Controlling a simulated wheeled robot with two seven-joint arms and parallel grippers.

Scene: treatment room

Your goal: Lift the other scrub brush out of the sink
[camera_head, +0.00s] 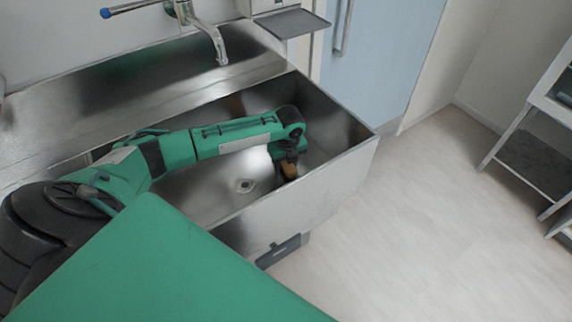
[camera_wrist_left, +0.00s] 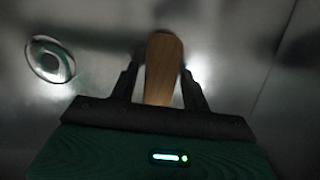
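The steel sink (camera_head: 215,200) is below me, and my left arm reaches down into its basin. A scrub brush with a wooden body (camera_head: 289,169) is low in the basin, under my left gripper (camera_head: 287,160). In the left wrist view the brush's wood (camera_wrist_left: 162,68) lies between the two dark fingers of my left gripper (camera_wrist_left: 163,82). The fingers stand on either side of it, with a narrow gap seeming to show at the right finger. The brush's bristles are hidden. My right gripper is not in view.
The drain (camera_head: 245,185) is left of the brush. The front wall of the sink (camera_head: 310,200) stands close to my gripper. The faucet (camera_head: 212,40) hangs over the back edge. A small grey tray (camera_head: 292,23) is behind, and a shelf cart (camera_head: 535,160) is at the right.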

